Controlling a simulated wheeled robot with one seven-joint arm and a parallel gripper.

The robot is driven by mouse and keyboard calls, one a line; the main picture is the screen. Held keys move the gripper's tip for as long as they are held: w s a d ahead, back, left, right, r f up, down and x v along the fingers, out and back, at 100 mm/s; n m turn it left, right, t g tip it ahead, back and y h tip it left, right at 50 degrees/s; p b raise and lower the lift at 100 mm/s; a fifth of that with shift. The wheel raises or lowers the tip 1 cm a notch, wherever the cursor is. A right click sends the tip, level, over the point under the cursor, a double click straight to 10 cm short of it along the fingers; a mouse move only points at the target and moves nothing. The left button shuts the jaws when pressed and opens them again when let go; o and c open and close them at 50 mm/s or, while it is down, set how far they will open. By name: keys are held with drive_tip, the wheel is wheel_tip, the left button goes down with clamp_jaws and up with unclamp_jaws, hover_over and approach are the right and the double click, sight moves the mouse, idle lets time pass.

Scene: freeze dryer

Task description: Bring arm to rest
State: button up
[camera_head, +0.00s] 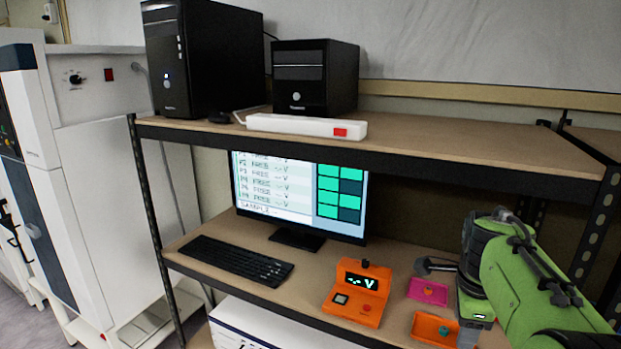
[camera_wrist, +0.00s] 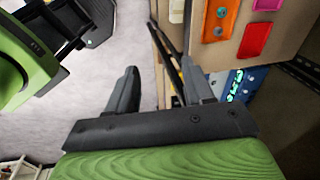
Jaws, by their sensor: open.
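My green arm (camera_head: 525,285) comes in from the lower right in the head view, in front of the shelf's right part. My gripper (camera_wrist: 160,88) shows in the wrist view with its two dark fingers apart and nothing between them. The floor shows behind the left finger, and the shelf's edge lies beyond the right one. In the head view my gripper's fingers are mostly hidden or hard to make out behind the wrist.
A shelf (camera_head: 450,142) holds computer towers (camera_head: 205,60) and a white power strip (camera_head: 305,126) above. Below are a monitor (camera_head: 300,195), a keyboard (camera_head: 235,260), an orange meter (camera_head: 357,295), a pink tray (camera_head: 428,291) and an orange tray (camera_head: 434,329). A white machine (camera_head: 100,150) stands left.

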drive_tip(key=s+a+f+n+t, duration=0.1)
drive_tip(key=s+a+n, duration=0.3)
drive_tip(key=s+n, duration=0.3)
drive_tip(key=s+a+f+n+t+b, duration=0.1)
drive_tip(key=s+a+n, duration=0.3)
drive_tip(key=s+n, duration=0.3)
drive_tip(key=s+a+f+n+t+y+b, duration=0.1)
drive_tip(key=s+a+n, duration=0.3)
drive_tip(key=s+n, duration=0.3)
drive_tip(key=shift+s+a+f+n+t, duration=0.15)
drive_tip(key=shift+s+f+n+t, duration=0.25)
drive_tip(key=shift+s, duration=0.35)
